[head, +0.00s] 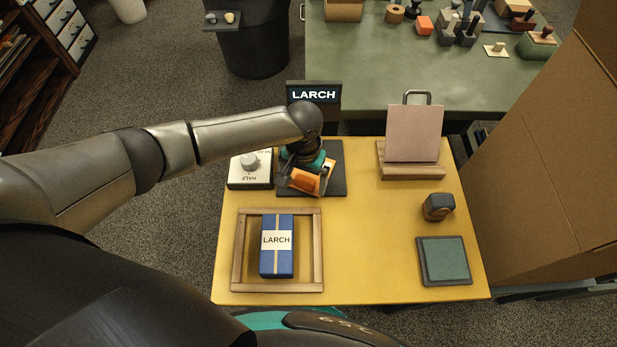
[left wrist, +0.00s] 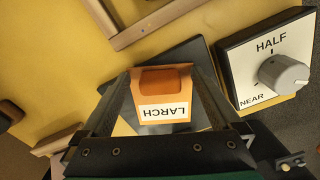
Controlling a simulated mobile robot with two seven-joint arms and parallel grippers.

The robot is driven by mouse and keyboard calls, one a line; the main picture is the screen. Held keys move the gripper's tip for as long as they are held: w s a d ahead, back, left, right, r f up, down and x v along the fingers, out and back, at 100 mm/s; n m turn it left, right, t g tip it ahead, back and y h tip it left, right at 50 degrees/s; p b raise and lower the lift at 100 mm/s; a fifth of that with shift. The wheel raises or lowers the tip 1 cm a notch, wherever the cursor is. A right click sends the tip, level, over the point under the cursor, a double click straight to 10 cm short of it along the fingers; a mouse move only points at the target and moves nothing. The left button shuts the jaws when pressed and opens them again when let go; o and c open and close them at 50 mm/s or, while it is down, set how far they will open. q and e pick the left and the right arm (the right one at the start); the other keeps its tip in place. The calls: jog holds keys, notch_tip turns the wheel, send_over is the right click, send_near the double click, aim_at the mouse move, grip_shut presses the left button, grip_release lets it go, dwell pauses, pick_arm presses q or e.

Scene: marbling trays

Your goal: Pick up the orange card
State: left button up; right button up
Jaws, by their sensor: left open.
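The orange card (head: 306,182) is at the dark pad (head: 336,187) near the back of the yellow table, partly hidden by my left gripper (head: 303,176) in the head view. In the left wrist view the card (left wrist: 148,98) shows a darker orange patch and a white label reading LARCH upside down. My left gripper (left wrist: 163,76) is open, with one finger on each side of the card. I cannot tell whether the fingers touch it. My right gripper is not in view.
A dial box (head: 240,180) stands close left of the pad. A wooden frame (head: 237,255) surrounds a blue LARCH box (head: 277,262) in front. A LARCH sign (head: 314,94) stands behind. A pink board (head: 415,130), stamp (head: 438,207) and green pad (head: 444,260) are right. The table's middle is clear.

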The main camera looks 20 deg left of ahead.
pick_arm(q)
grip_shut()
dwell(0.8)
jog(key=shift+r, duration=0.15)
